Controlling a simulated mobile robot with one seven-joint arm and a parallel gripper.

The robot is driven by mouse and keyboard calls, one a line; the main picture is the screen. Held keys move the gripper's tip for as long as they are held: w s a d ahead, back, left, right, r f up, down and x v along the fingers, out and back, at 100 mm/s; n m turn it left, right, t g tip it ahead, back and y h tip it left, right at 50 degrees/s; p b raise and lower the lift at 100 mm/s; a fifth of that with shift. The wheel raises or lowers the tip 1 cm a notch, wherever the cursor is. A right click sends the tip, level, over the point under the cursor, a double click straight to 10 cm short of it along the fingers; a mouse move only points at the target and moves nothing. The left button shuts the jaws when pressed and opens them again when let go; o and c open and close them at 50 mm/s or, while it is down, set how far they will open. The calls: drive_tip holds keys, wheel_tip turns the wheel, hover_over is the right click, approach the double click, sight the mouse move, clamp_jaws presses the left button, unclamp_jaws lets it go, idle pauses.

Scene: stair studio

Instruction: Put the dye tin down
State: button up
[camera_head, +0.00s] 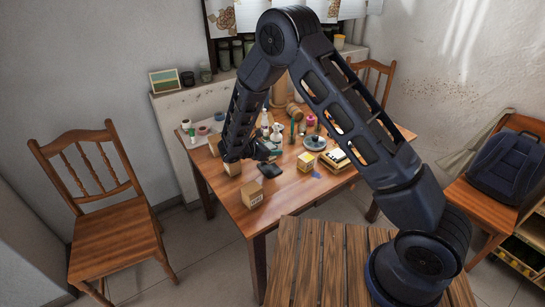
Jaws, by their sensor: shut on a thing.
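My gripper (269,150) is low over the left part of the wooden table (290,200), at the end of my dark arm. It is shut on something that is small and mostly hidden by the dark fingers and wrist. I cannot make out the dye tin clearly. I cannot tell whether the held thing touches the tabletop.
Cardboard boxes (250,193) stand at the table's front left, near a dark flat item (269,170). Bottles and jars crowd behind. The front middle of the table is bare.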

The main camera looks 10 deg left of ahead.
drive_tip(key=shift+f, duration=1.95)
drive_tip(key=shift+f, duration=0.1)
drive_tip(key=o, duration=1.1)
